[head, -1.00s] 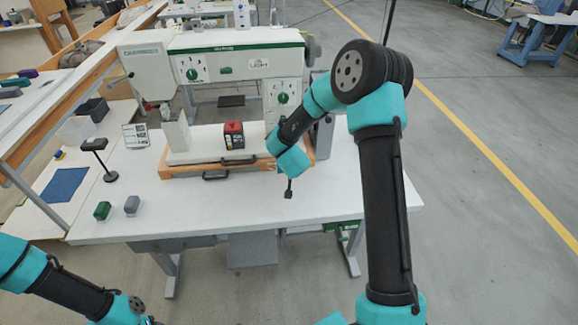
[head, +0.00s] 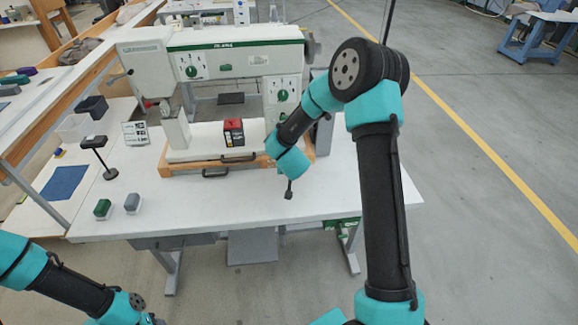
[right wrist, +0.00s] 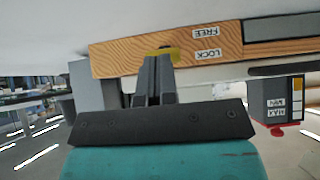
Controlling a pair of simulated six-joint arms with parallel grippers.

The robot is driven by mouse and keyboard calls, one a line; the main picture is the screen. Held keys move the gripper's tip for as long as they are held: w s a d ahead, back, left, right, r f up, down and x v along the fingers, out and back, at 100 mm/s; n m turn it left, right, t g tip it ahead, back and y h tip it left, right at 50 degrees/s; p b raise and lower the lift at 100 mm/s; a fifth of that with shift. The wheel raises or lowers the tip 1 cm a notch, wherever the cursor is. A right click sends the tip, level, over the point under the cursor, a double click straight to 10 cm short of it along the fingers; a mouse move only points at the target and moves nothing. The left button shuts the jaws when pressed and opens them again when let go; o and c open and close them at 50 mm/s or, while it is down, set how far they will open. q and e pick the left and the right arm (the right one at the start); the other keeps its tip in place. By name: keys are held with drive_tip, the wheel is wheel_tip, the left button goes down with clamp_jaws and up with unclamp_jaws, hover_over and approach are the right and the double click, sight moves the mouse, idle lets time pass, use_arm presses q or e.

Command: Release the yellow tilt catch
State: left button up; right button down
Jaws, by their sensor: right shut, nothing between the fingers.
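The yellow tilt catch (right wrist: 174,53) sits on the wooden edge of the press base (right wrist: 120,60) in the right wrist view. It lies near the FREE (right wrist: 206,31) and LOCK (right wrist: 208,54) labels, which appear upside down. My right gripper (right wrist: 157,58) is shut and empty, its fingertips at the left part of the catch, partly covering it. I cannot tell whether they touch it.
A green block (head: 102,208) and a grey block (head: 132,203) lie front left. The front right tabletop is clear.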

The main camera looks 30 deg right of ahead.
drive_tip(key=shift+s+f, duration=0.15)
drive_tip(key=shift+f, duration=0.15)
drive_tip(key=shift+s+a+f, duration=0.1)
drive_tip(key=shift+s+f, duration=0.05)
drive_tip(key=shift+f, duration=0.3)
drive_tip(key=shift+s+a+f, duration=0.1)
drive_tip(key=shift+s+f, duration=0.05)
drive_tip(key=shift+f, duration=0.3)
idle(0.4)
drive_tip(key=shift+s+r, duration=0.2)
drive_tip(key=shift+r, duration=0.4)
drive_tip(key=v, duration=0.3)
drive_tip(key=shift+w+r, duration=0.15)
drive_tip(key=shift+r, duration=0.2)
drive_tip(key=s+a+r, duration=0.3)
drive_tip(key=s, duration=0.5)
drive_tip(key=shift+r, duration=0.2)
drive_tip(key=shift+f, duration=0.1)
